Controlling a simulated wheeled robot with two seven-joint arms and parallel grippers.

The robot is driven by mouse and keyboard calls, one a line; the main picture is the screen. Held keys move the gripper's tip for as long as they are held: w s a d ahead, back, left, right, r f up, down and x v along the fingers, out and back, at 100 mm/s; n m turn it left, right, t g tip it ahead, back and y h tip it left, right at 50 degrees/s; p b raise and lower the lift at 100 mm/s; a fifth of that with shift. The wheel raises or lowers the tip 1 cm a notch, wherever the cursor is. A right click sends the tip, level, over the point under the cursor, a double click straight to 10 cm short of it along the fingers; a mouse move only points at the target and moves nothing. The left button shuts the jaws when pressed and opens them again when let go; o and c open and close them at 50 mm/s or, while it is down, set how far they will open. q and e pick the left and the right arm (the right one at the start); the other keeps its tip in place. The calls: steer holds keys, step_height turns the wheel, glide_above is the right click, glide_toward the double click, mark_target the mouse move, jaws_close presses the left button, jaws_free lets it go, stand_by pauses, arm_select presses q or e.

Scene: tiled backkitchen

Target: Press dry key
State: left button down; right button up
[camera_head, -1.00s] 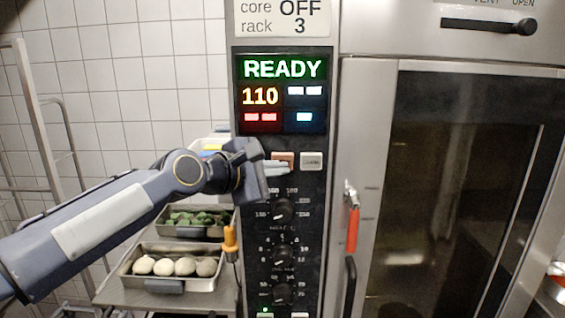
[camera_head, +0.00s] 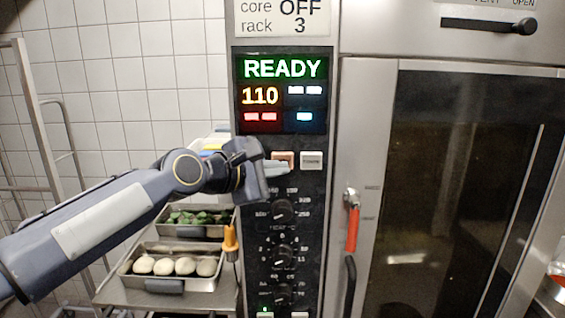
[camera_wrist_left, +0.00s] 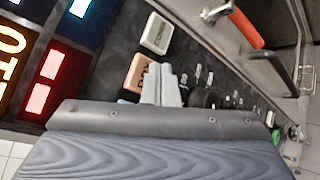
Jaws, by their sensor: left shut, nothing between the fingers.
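The orange-tan key (camera_head: 284,157), apparently the dry key, sits on the dark oven panel (camera_head: 320,195) just below the display. In the left wrist view the same orange key (camera_wrist_left: 134,75) shows dark lettering, partly covered by the fingers. My left gripper (camera_head: 279,168) is shut and empty, its pale fingertips at the lower edge of the orange key. In the left wrist view the fingers (camera_wrist_left: 162,84) overlap the key's side; I cannot tell whether they touch it. My right gripper is not in view.
A white-grey key (camera_head: 311,160) sits just right of the orange one. Black knobs (camera_head: 283,211) line the panel below. The display (camera_head: 283,95) reads READY and 110. A red-handled lever (camera_head: 352,228) is on the right; trays of food (camera_head: 140,283) stand lower left.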

arm_select(q)
steer(key=shift+w, duration=0.1)
stand_by(0.5)
steer(key=shift+w+p, duration=0.3)
steer(key=shift+w, duration=0.05)
steer(key=shift+w, duration=0.4)
stand_by(0.6)
steer(key=shift+s, duration=0.8)
steer(key=shift+s+b, duration=0.85)
steer(key=shift+s, duration=1.7)
